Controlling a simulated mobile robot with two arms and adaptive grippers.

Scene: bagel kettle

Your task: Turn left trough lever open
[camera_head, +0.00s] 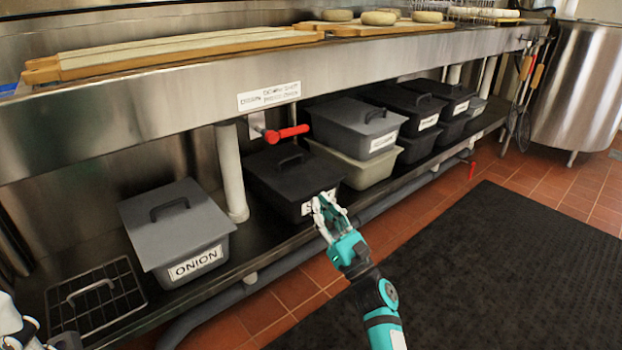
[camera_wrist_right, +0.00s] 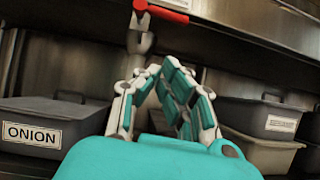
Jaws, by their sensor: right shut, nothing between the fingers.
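The red trough lever (camera_head: 287,133) sits on a valve under the front edge of the steel trough (camera_head: 150,115), beside a white label. Its handle points to the right, roughly along the trough's edge. In the right wrist view the red lever (camera_wrist_right: 162,11) shows at the top, above the fingertips. My right gripper (camera_head: 322,203) is shut and empty, in front of a black lidded bin, below the lever and apart from it. Its fingers also show in the right wrist view (camera_wrist_right: 160,75). A white and dark part of my left gripper (camera_head: 18,325) shows at the lower left corner, mostly cut off.
A grey ONION bin (camera_head: 180,235), a black bin (camera_head: 285,185) and several more bins (camera_head: 360,120) stand on the low shelf. A wire rack (camera_head: 95,300) lies at left. A dark mat (camera_head: 500,270) covers the floor at right.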

